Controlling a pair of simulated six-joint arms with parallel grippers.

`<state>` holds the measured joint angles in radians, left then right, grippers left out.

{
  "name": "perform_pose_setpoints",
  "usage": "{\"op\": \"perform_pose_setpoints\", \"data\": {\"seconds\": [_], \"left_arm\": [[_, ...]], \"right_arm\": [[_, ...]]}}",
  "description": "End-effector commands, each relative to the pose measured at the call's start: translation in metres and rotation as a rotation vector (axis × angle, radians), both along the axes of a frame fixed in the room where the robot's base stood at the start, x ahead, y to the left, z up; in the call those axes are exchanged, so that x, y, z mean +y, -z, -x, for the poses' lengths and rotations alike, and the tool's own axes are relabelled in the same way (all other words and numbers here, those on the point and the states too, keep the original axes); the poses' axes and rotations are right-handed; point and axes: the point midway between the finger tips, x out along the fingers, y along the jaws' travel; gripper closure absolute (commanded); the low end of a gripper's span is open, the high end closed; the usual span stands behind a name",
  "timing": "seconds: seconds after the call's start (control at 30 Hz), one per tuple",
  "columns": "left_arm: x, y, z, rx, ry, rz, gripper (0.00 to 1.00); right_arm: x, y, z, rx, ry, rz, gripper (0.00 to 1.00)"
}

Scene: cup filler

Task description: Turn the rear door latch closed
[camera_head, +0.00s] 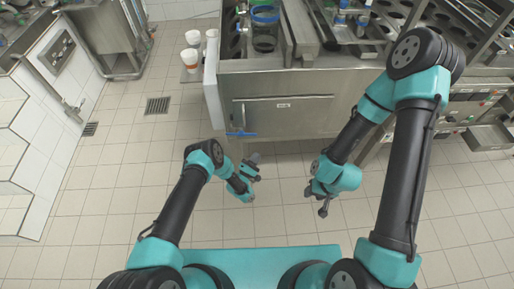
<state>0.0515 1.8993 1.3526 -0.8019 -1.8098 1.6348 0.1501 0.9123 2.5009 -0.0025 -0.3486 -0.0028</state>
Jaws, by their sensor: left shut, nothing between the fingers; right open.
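The steel machine has a flat grey door panel (290,114) on its near side. A blue latch bar (240,134) lies roughly level at the door's lower left, beside a thin upright metal rod (243,115). I cannot tell from this view whether the latch is engaged. My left gripper (256,158) is shut and empty, a little below and to the right of the blue bar in the picture, apart from it. My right gripper (315,203) is open and empty over the floor, below and right of the door.
White cups (191,58) stand at the machine's left end, by a white upright panel (212,85). A steel counter (125,35) and tiled wall (45,140) are at the left. Tiled floor (120,180) with drain grates (157,105) is clear between.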

Motion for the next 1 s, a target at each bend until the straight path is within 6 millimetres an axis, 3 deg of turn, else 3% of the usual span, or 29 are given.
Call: {"op": "perform_pose_setpoints", "data": {"seconds": [0.1, 0.33, 0.83, 1.0], "left_arm": [[0.001, 0.014, 0.014, 0.001, 0.0, 0.001, 1.0], [0.002, 0.025, 0.026, -0.001, 0.0, 0.001, 1.0], [0.003, 0.025, 0.025, -0.001, -0.001, -0.003, 1.0], [0.01, 0.02, 0.017, 0.015, -0.028, -0.076, 1.0]], "right_arm": [[0.0, 0.0, 0.0, 0.0, 0.0, 0.0, 0.57], [0.0, 0.0, 0.0, 0.0, 0.0, 0.0, 0.57], [0.0, 0.0, 0.0, 0.0, 0.0, 0.0, 0.57], [0.0, 0.0, 0.0, 0.0, 0.0, 0.0, 0.57]]}}
